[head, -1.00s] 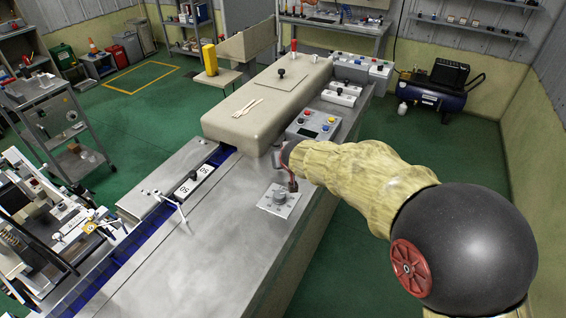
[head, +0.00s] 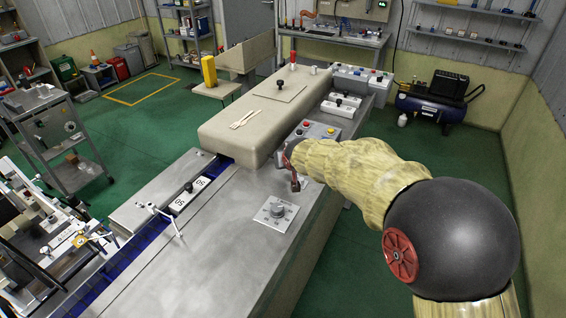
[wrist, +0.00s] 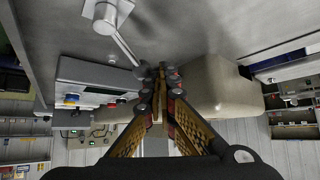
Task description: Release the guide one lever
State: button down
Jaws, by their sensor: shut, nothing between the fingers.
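My gripper (head: 295,183) is above the grey metal machine top (head: 215,240), between the dial and the beige hood. In the wrist view its fingers (wrist: 158,75) are shut with nothing between them. A white lever-like handle (head: 162,217) stands by the blue channel, left of my gripper and well apart from it. A metal post with a thin rod (wrist: 106,15) shows in the wrist view; the rod's end is close to the fingertips, and I cannot tell if they touch. No label shows which lever is guide one.
The beige hood (head: 235,125) rises beyond my gripper, with a button panel (head: 322,130) at its right. A dial (head: 277,211) sits on the near top. White blocks marked 50 (head: 190,194) lie by the channel. The near machine top is largely clear.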

jog(key=shift+s+a+r, duration=0.1)
jog(key=shift+s+d, duration=0.5)
jog(key=shift+d, duration=0.15)
